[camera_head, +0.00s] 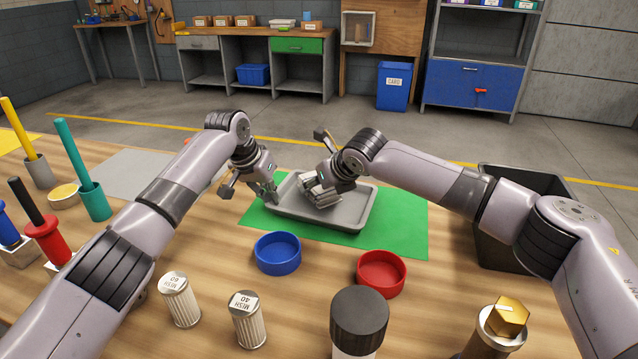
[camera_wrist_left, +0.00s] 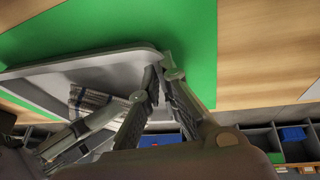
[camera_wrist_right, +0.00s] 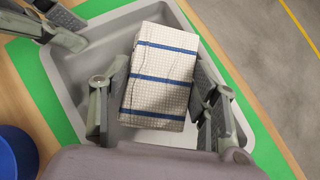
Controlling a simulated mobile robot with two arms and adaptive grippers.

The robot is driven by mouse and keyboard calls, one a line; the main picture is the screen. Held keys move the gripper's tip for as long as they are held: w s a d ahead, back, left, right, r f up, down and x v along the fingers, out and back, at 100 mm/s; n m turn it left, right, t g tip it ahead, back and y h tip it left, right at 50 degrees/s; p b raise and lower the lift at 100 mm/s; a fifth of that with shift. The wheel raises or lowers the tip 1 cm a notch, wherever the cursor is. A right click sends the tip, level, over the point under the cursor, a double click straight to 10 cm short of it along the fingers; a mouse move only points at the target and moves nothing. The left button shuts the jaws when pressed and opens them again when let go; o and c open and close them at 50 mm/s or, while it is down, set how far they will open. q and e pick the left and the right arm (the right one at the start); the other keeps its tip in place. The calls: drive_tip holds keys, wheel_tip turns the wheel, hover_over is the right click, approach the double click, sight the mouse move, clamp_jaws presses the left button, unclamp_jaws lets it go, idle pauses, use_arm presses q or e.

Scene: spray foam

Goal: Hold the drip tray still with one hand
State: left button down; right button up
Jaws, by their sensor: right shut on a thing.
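The grey drip tray (camera_head: 350,208) lies on a green mat (camera_head: 405,225) on the wooden table. My left gripper (camera_head: 272,194) is at the tray's left corner. In the left wrist view, its fingertips (camera_wrist_left: 162,68) sit close together on either side of the tray's rim (camera_wrist_left: 90,62); whether they press on it is unclear. My right gripper (camera_head: 322,190) is over the tray, shut on a folded pale cloth with blue stripes. In the right wrist view the cloth (camera_wrist_right: 160,80) is between its fingers, above or on the tray floor; any gap is hidden.
A blue dish (camera_head: 278,254) and a red dish (camera_head: 381,274) stand in front of the mat. Mesh canisters (camera_head: 180,300), a dark-capped jar (camera_head: 358,320) and a brass-topped part (camera_head: 505,318) line the near side. A black bin (camera_head: 500,240) is at right; tool holders stand at left.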

drive_tip(key=shift+d+r, duration=0.1)
drive_tip(key=shift+r, duration=3)
drive_tip(key=shift+r, duration=1.5)
use_arm(q)
drive_tip(key=shift+f, duration=0.1)
drive_tip(key=c, duration=1.7)
unclamp_jaws()
